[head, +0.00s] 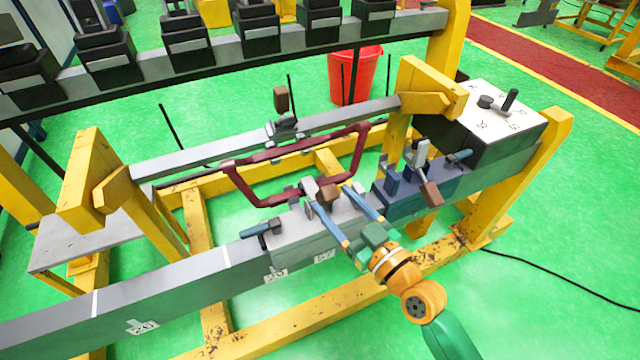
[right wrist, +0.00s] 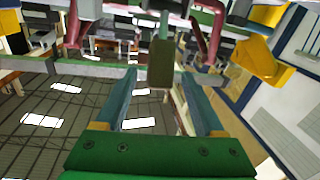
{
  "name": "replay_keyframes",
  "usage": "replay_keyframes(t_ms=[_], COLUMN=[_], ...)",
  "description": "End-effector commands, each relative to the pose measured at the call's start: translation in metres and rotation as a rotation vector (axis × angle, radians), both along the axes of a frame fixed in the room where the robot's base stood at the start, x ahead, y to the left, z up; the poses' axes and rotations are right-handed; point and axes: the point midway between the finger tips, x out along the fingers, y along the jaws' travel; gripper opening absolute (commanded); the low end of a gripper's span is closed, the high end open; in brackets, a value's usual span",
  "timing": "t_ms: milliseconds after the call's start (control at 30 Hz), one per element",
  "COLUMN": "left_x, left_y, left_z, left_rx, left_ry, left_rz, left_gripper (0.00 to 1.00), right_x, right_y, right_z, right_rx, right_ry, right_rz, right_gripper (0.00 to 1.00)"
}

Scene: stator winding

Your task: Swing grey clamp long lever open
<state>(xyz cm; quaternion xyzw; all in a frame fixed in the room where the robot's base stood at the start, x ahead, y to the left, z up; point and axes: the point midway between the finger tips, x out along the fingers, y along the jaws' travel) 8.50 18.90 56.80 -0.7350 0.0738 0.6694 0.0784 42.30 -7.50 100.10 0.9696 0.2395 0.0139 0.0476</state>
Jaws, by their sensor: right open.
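The grey clamp block (head: 290,232) sits on the front rail. Its long lever ends in a brown handle (head: 329,195), pointing toward the near side. My right gripper (head: 330,198) reaches in from the lower right, its two blue fingers open, one on each side of the handle. In the right wrist view the handle (right wrist: 161,64) shows between the open fingers (right wrist: 158,82), with a gap to each side. Whether either finger touches it, I cannot tell. The clamp's inner end is partly hidden. My left gripper is not in view.
A dark red coil frame (head: 355,152) spans from the front rail to the back rail. A blue clamp (head: 400,192) with its own lever and brown handle (head: 431,194) stands just to the right. A black box with a white dial top (head: 497,108) is farther right.

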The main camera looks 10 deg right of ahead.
Motion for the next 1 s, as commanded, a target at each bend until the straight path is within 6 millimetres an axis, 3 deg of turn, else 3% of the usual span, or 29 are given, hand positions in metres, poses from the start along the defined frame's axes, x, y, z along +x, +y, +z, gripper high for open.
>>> replay_keyframes(t_ms=[233, 567, 833, 1000], left_x=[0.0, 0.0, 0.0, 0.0], left_y=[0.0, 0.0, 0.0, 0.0], left_z=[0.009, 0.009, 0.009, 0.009], left_rx=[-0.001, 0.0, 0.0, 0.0], left_ry=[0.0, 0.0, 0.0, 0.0], left_rz=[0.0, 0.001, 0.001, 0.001], left_gripper=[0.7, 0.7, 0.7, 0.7], right_x=[0.042, 0.052, 0.052, 0.051], right_y=[0.022, 0.027, 0.027, 0.027], right_z=[0.002, 0.0, 0.0, 0.0], right_rx=[0.002, 0.0, -0.001, -0.001], right_ry=[0.001, 0.002, 0.003, 0.003], right_rz=[-0.001, 0.001, 0.0, 0.0], right_gripper=[0.7, 0.7, 0.0, 0.0])
